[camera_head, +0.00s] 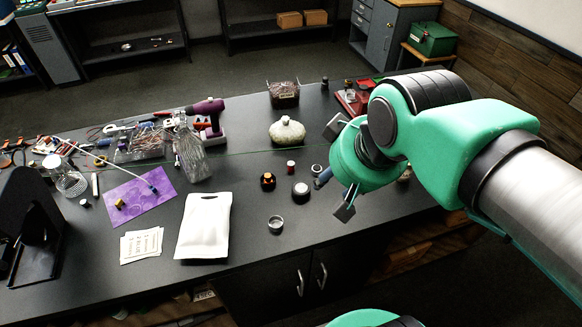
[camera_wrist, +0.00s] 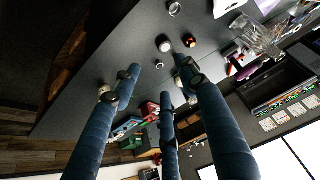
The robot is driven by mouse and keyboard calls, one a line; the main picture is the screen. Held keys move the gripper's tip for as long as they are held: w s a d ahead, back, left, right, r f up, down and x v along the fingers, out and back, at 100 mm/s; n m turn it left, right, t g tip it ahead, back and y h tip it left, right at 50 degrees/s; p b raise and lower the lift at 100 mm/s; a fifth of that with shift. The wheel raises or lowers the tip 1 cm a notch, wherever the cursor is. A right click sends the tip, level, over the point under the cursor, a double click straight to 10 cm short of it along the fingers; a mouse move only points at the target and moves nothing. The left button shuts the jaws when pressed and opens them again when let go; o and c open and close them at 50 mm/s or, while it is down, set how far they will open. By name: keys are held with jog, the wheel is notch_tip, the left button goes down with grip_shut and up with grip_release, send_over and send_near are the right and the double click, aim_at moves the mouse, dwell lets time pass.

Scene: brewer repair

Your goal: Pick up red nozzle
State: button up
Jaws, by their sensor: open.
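The red nozzle (camera_head: 291,167) looks like a small red cylinder with a pale top, upright on the dark table in the head view. It stands between a black-and-orange part (camera_head: 268,181) and a grey ring (camera_head: 316,170). My gripper (camera_head: 338,168) is to the right of it, apart from it, above the table. In the wrist view my gripper's blue fingers (camera_wrist: 157,72) are spread with nothing between them. I cannot make out the nozzle clearly there; a finger may hide it.
A black-and-white round part (camera_head: 300,192) and a metal ring (camera_head: 276,224) stand close by. A glass flask (camera_head: 190,150), a purple drill (camera_head: 207,112) and a white bag (camera_head: 204,226) lie to the left.

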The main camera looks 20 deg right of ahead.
jog(key=w+n+g+p, duration=0.1)
jog(key=w+n+g, duration=0.1)
jog(key=w, duration=1)
jog(key=n+g+p, duration=0.3)
jog(key=n, duration=0.4)
send_over(291, 163)
notch_tip(291, 163, down, 20)
jog(key=shift+f, duration=0.1)
jog(key=shift+f, duration=0.15)
jog(key=shift+f+b, duration=0.65)
jog(key=shift+f, duration=3.5)
jog(key=shift+f, duration=0.1)
jog(key=shift+f+b, duration=0.35)
jog(key=shift+f, duration=2.15)
